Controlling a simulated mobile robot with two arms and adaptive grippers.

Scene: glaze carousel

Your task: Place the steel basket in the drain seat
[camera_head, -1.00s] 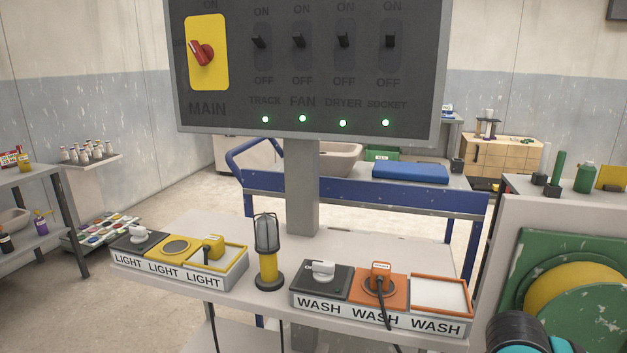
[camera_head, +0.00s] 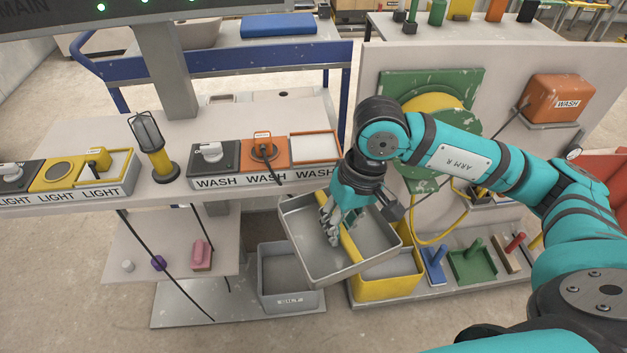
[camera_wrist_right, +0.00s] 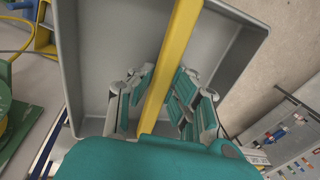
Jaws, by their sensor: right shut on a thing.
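The steel basket (camera_head: 300,222) is a shallow grey tray with a yellow bar handle across its middle. My right gripper (camera_head: 343,228) is shut on that yellow handle and holds the basket tilted in the air. In the right wrist view the basket's grey inside (camera_wrist_right: 105,50) and the yellow handle (camera_wrist_right: 170,70) show between the fingers of my right gripper (camera_wrist_right: 158,95). In the head view the basket overlaps a grey bin (camera_head: 272,290) and a yellow bin (camera_head: 390,288) low down. I cannot tell which thing is the drain seat. My left gripper is not in view.
A bench carries WASH sockets (camera_head: 262,150), LIGHT sockets (camera_head: 70,175) and a caged lamp (camera_head: 152,145), behind and left of the basket. A panel with a green and yellow reel (camera_head: 437,110) stands at right. Brushes (camera_head: 437,262) stand at its foot. Open floor lies at the front left.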

